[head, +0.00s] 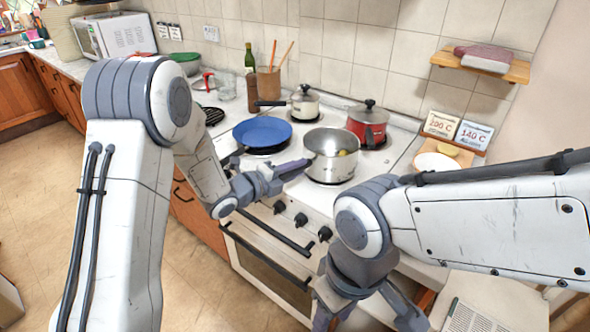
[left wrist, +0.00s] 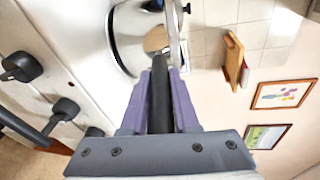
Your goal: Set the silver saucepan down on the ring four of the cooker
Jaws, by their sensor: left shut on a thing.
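The silver saucepan (head: 322,172) is over the front right of the white cooker (head: 226,112), roughly upright, with something yellowish inside. I cannot tell whether its base touches the cooker; the ring under it is hidden. My left gripper (head: 290,170) is shut on the saucepan's handle, left of the pan. In the left wrist view the purple fingers (left wrist: 160,95) close around the dark handle, and the pan's side (left wrist: 125,40) shows beyond. My right gripper (head: 368,308) hangs low in front of the cooker, its fingers apart and empty.
A blue frying pan (head: 262,131) stands just left of the saucepan. Behind are a lidded cream pot (head: 305,104) and a lidded red pot (head: 367,124). Knobs (head: 301,220) line the front. A wooden pot with utensils (head: 268,83) and a bottle (head: 249,62) stand at the back.

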